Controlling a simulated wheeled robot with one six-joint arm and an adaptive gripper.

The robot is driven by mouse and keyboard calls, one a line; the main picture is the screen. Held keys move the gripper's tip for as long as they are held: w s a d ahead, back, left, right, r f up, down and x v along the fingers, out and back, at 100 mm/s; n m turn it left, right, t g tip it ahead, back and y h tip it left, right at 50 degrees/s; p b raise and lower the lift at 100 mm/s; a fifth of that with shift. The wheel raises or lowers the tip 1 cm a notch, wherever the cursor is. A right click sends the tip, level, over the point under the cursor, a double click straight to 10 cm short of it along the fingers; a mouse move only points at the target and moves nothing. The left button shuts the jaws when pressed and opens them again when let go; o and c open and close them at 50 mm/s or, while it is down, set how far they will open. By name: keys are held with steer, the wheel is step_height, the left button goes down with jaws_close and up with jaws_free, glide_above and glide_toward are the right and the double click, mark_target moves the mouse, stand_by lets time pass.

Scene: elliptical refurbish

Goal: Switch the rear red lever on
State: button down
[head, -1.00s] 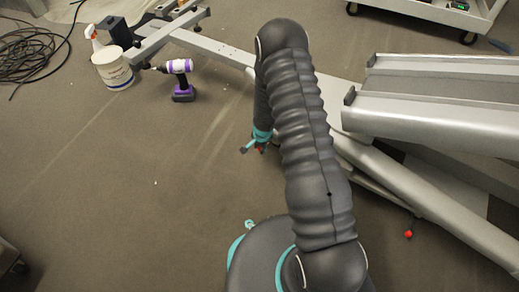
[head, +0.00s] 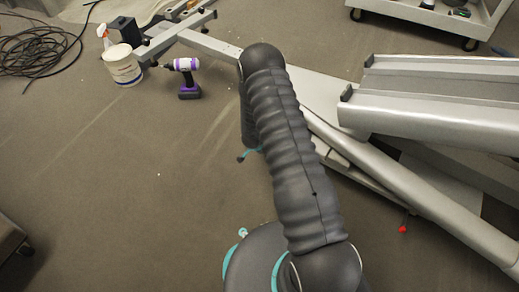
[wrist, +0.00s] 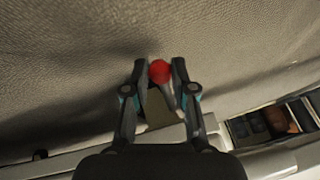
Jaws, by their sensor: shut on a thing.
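A red ball knob on a dark lever (wrist: 160,71) sits between the fingertips of my gripper (wrist: 157,68) in the wrist view. The fingers are shut on it. In the head view my gripper (head: 248,155) is low beside the grey elliptical frame, mostly behind my arm, and the knob it holds is hidden there. Another red-knobbed lever (head: 403,229) hangs under the right part of the machine (head: 425,205), apart from my gripper.
A purple-and-white drill (head: 187,78), a white bucket (head: 121,66) and a spray bottle (head: 104,36) stand at the upper left near a black cable coil (head: 35,50). A white cart (head: 480,20) is at the upper right. Floor at left is clear.

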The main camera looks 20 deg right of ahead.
steer(key=shift+w+d+f+h+b, duration=0.15)
steer(key=shift+h+b, duration=0.15)
steer(key=shift+b, duration=0.05)
stand_by(0.3)
steer(key=c, duration=1)
jaws_free()
steer(key=shift+o, duration=0.2)
steer(key=v, duration=1.2)
steer(key=shift+s, duration=0.25)
steer(key=shift+f, duration=0.15)
